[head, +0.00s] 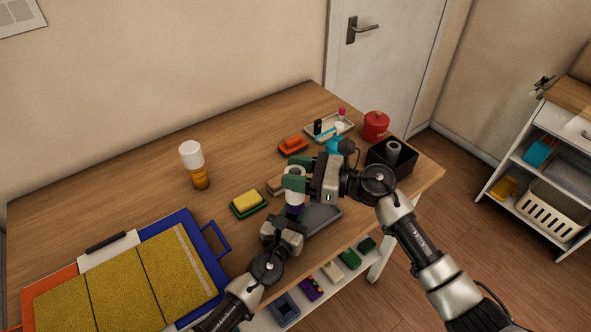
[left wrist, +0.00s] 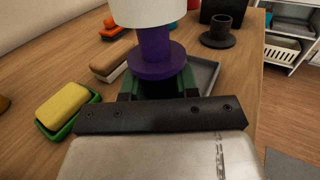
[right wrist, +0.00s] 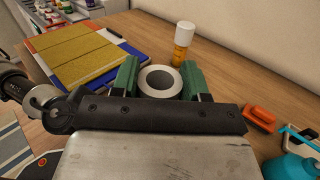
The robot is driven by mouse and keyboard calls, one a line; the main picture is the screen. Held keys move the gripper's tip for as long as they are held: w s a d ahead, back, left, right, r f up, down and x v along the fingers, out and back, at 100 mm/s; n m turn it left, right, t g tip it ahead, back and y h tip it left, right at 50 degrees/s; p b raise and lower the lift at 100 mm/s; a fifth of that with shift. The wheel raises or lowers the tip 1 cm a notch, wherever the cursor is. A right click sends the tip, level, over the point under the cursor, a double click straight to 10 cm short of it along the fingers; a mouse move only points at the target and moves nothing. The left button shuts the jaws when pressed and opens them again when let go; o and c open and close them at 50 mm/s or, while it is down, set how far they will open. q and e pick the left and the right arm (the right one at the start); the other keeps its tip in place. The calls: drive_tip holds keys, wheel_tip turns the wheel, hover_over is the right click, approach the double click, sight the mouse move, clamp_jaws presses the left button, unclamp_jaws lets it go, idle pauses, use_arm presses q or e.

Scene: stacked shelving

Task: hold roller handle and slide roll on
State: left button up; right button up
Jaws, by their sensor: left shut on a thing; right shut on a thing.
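The purple roller handle (left wrist: 155,60) stands upright in my left gripper (left wrist: 158,90), whose green fingers are shut on its lower part, below a round flange. It also shows in the head view (head: 294,211). The white roll (left wrist: 146,10) is directly above, around or over the top of the purple shaft; a length of shaft shows between roll and flange. My right gripper (right wrist: 160,82) is shut on this roll, a green finger on each side. The right wrist view looks down on the roll's end (right wrist: 148,76), with a dark grey centre. How far the shaft reaches inside is hidden.
A grey tray (head: 322,218) lies beneath the grippers. A white-capped bottle (head: 194,165) stands behind. A black box (head: 378,165) sits right. Open wood lies behind the dish.

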drive_tip(key=shift+f, duration=1.45)
idle(1.6)
drive_tip(key=o, duration=0.5)
drive_tip(key=shift+r, duration=0.15)
drive_tip(key=shift+r, duration=5.45)
